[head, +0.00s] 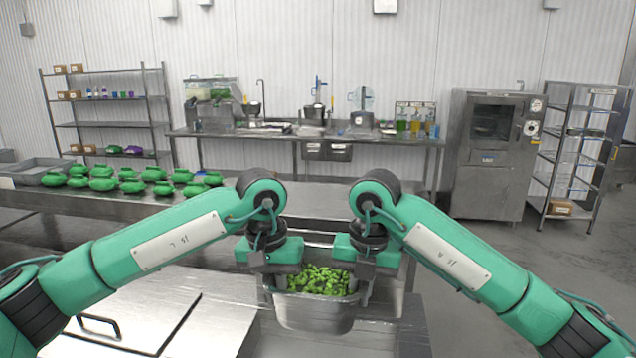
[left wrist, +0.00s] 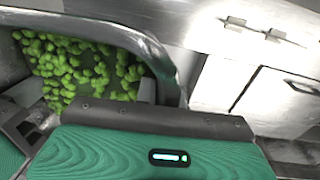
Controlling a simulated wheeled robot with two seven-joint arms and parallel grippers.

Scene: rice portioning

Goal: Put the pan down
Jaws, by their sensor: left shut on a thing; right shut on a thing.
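A deep metal pan (head: 314,311) filled with green chopped vegetables (head: 318,281) is in the lower middle of the head view. My left gripper (head: 277,284) is shut on the pan's left side, and my right gripper (head: 359,284) is shut on its right side. The pan looks level. In the left wrist view the pan's rim (left wrist: 150,45) curves around the vegetables (left wrist: 75,70), close to the gripper body. The fingertips are mostly hidden, and I cannot tell whether the pan's bottom touches the surface under it.
A metal counter with a handled lid (head: 215,305) lies at the lower left. A back counter (head: 300,134) holds equipment. A steel oven (head: 490,150) and shelf rack (head: 580,150) are at right. Open floor lies at right.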

